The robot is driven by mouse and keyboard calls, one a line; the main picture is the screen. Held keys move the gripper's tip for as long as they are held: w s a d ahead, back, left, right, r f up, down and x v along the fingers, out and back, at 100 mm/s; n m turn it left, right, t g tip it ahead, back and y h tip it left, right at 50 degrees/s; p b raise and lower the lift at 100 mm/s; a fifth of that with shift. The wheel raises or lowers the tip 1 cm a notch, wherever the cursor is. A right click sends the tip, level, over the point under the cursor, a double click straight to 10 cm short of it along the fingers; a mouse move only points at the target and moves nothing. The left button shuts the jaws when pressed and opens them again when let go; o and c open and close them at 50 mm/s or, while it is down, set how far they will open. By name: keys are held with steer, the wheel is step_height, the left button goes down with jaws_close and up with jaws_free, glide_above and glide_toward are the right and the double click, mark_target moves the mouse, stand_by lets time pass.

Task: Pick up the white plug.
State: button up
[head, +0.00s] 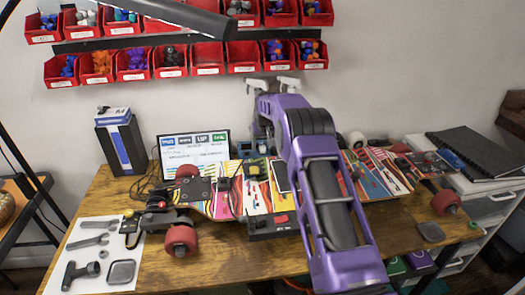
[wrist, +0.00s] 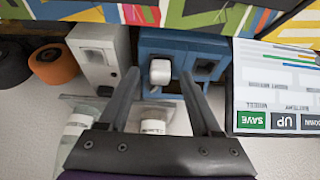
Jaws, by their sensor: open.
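The white plug (wrist: 160,71) shows in the wrist view as a small white block in the front of a blue box (wrist: 205,45). My gripper (wrist: 159,76) is open, with one dark finger on each side of the plug in the picture. Gaps show between the plug and both fingers; I cannot tell how far the fingertips are from it in depth. In the head view, the blue box (head: 244,148) is partly visible behind the skateboard, left of my purple arm. I cannot make out the plug or the fingertips there.
A grey-white box (wrist: 98,50) stands left of the blue box in the wrist view, and a screen (wrist: 275,90) stands close on the right. A colourful longboard (head: 235,203) lies across the wooden table. White cylindrical fittings (wrist: 153,124) show near the wall.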

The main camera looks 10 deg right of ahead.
mark_target(263, 148)
jaws_close()
stand_by(0.3)
step_height(263, 148, up, 10)
stand_by(0.6)
